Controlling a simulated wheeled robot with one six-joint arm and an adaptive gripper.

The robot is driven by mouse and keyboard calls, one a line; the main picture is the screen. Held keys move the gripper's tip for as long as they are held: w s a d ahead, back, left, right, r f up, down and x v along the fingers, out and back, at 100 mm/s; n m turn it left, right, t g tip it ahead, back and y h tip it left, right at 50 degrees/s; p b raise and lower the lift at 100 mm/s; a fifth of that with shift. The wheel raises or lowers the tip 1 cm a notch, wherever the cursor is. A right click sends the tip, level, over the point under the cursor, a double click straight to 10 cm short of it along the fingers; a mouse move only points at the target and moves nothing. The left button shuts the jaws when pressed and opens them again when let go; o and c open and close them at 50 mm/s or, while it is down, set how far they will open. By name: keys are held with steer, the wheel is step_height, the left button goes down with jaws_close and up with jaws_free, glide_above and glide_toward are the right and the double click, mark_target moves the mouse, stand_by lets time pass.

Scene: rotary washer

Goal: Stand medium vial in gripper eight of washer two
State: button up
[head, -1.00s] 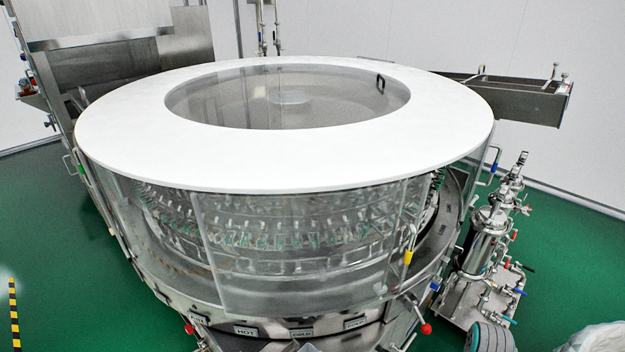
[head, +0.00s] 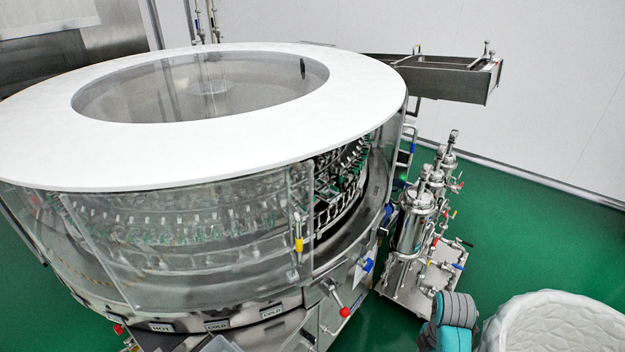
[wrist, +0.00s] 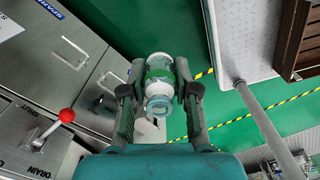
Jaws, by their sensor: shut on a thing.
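The rotary washer (head: 215,270) fills the left and middle of the head view, with a white ring top and clear side panels. A ring of small grippers with green parts (head: 335,185) shows inside, plainest through a gap at the right; I cannot tell which is number eight. The vial is between both fingers, above the floor and beside the steel cabinet front. The head view does not show my gripper.
A wheeled filter unit (head: 425,225) stands right of the washer. A white rounded tub (head: 565,325) is at the lower right. A steel trough (head: 445,78) sticks out behind. A red-knobbed lever (wrist: 66,116) juts from the cabinet. Green floor is open at the right.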

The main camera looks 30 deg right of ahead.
steer(key=shift+w+a+f, duration=0.1)
steer(key=shift+w+a, duration=0.05)
steer(key=shift+w, duration=0.3)
steer(key=w+a+f+m, duration=0.3)
steer(key=w+a+m, duration=0.4)
steer(key=w+a, duration=0.4)
steer(key=w+a+f+m, duration=0.3)
steer(key=w+a+m, duration=0.4)
steer(key=a, duration=0.9)
steer(key=w, duration=0.3)
steer(key=shift+w+a+f, duration=0.15)
steer(key=shift+w, duration=0.25)
